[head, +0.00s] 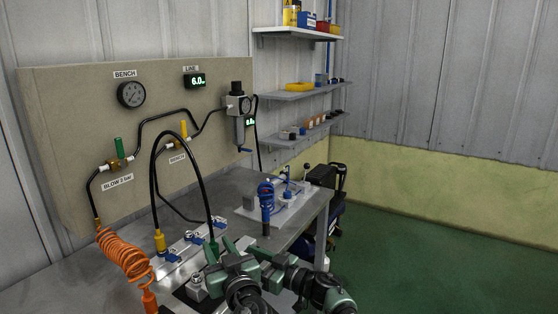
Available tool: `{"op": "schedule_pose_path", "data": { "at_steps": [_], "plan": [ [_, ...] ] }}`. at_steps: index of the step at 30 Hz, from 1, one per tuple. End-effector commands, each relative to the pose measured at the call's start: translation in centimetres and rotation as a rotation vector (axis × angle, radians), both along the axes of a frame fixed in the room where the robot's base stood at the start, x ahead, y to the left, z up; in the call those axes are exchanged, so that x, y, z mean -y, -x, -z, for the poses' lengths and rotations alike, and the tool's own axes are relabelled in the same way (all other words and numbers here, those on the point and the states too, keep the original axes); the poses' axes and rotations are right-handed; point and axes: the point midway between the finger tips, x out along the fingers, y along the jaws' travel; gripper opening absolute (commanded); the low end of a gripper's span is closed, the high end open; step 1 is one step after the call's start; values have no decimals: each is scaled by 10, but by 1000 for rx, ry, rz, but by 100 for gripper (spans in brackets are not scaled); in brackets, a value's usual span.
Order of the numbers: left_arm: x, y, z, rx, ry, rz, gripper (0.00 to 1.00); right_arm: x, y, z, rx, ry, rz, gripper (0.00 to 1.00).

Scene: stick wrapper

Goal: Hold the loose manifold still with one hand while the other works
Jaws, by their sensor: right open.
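The manifold (188,244) is a pale metal bar with several blue valve handles, lying on the bench at the lower left of the head view. A black hose (154,175) arches over it from a yellow fitting (159,242) to a green fitting (211,250) at its right end. My right gripper (238,245) is open, just right of the green fitting. In this view it overlaps the bench area near the manifold's right end, and I cannot tell whether it touches anything.
An orange coiled hose (124,252) hangs at the left of the bench. A beige panel (70,145) behind carries a gauge (131,94), displays and valves. A blue coiled tool (266,205) stands at the bench's right side. Shelves (290,95) hang behind; green floor (430,250) is clear at right.

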Motion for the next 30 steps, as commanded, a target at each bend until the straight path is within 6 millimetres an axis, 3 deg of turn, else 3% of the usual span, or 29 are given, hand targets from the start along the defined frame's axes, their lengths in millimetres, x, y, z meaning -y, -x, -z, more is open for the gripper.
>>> {"op": "schedule_pose_path", "data": {
  "at_steps": [6, 18, 25, 30],
  "plan": [
    [0, 0, 0, 0, 0, 0, 34, 19, 13, 2, 1, 3, -1, 48],
    [0, 0, 0, 0, 0, 0, 34, 83, 51, 2, -2, 3, -1, 48],
    [0, 0, -3, 0, 0, 0, 34, 99, 60, -1, -2, 2, -1, 48],
    [0, 0, -18, 0, 0, 0, 34, 108, 65, -11, -4, 0, -1, 48]
  ]
}}
